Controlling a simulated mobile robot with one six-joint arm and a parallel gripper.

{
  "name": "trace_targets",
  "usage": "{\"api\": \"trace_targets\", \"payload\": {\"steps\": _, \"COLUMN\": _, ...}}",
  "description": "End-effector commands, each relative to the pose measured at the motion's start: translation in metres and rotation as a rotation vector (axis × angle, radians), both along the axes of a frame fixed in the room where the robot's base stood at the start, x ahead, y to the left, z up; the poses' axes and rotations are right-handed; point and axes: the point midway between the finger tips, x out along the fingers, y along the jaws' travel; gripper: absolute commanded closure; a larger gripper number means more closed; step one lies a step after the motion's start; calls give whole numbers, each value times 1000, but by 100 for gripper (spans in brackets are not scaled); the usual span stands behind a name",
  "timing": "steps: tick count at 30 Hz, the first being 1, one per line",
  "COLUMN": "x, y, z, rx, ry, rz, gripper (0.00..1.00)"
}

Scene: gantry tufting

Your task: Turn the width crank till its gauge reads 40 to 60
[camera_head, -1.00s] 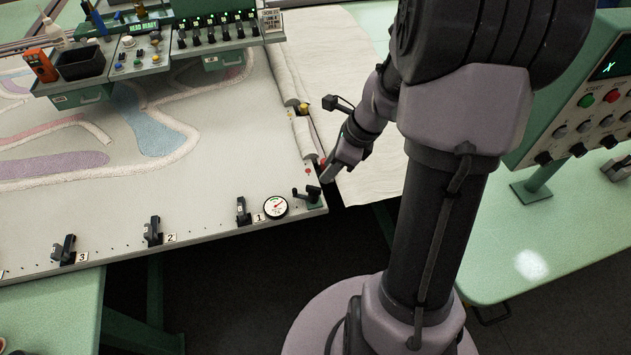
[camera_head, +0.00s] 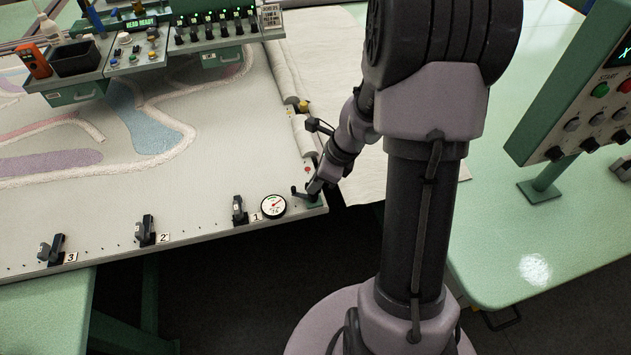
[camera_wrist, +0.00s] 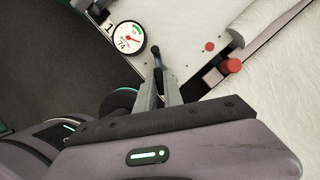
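The width gauge (camera_head: 273,206) is a round white dial with a black rim, a green band and a red needle, at the table's front right corner. Its needle points up and right in the head view; its figures are too small to read. The dial also shows in the wrist view (camera_wrist: 128,37). The crank (camera_head: 314,200) sits on a green mount right of the gauge. Its black handle (camera_wrist: 155,50) shows in the wrist view. My gripper (camera_wrist: 160,83) is at the crank, with a finger on each side of the handle; whether they press on it is unclear.
Black clamps line the front edge, beside tags 1, 2 and 3 (camera_head: 70,257). A red knob (camera_wrist: 231,66) and a small red button (camera_wrist: 209,46) lie close to my gripper. A control panel (camera_head: 600,110) stands at the right. A console with several knobs (camera_head: 215,30) spans the back.

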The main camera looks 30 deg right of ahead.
Motion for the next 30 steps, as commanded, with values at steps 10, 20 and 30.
{"api": "trace_targets", "payload": {"steps": 10, "x": 1, "y": 0, "z": 1, "rx": 0, "ry": -1, "rz": 28, "gripper": 100}}
{"api": "trace_targets", "payload": {"steps": 20, "x": 2, "y": -1, "z": 3, "rx": 1, "ry": -1, "rz": 238, "gripper": 100}}
{"api": "trace_targets", "payload": {"steps": 30, "x": 4, "y": -2, "z": 3, "rx": 1, "ry": 0, "rz": 563, "gripper": 100}}
